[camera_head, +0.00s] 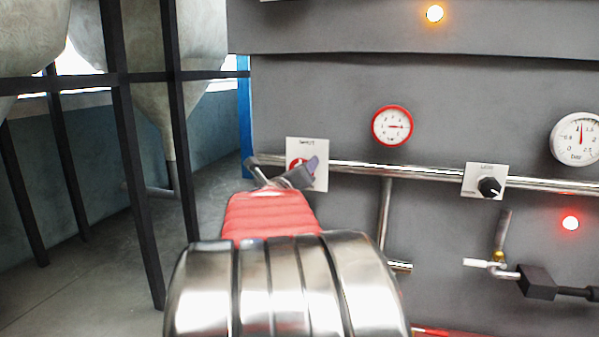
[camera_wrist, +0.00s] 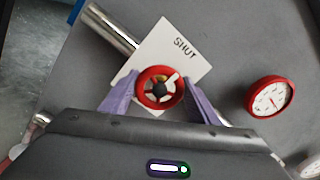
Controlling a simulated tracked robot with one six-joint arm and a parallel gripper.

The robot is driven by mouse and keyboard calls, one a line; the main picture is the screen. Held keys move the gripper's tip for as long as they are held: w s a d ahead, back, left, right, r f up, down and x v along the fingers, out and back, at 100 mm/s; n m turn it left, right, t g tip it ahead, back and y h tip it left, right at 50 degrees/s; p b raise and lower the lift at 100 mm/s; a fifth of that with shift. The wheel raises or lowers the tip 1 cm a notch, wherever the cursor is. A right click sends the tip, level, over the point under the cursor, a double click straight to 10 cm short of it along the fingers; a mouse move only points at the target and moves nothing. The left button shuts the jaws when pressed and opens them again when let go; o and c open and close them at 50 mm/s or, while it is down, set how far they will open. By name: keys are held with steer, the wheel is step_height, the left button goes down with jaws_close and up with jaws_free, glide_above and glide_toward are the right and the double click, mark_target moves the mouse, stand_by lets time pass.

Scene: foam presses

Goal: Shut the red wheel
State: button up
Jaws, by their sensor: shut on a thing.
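A metal pipe (camera_head: 419,171) runs across the panel beside the plate. A red-rimmed gauge (camera_head: 392,126) is to the upper right, and a black knob (camera_head: 490,187) is farther right. A valve handle (camera_head: 502,233) sticks out at lower right. Dark frame posts (camera_head: 137,190) stand at left.

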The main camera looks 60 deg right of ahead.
steer(key=shift+s+d+f, duration=0.1)
steer(key=shift+s+f, duration=0.05)
steer(key=o, duration=1.1)
steer(key=shift+c, duration=0.2)
steer(key=s+a, duration=0.2)
steer(key=a, duration=1.1)
steer(key=shift+a, duration=0.35)
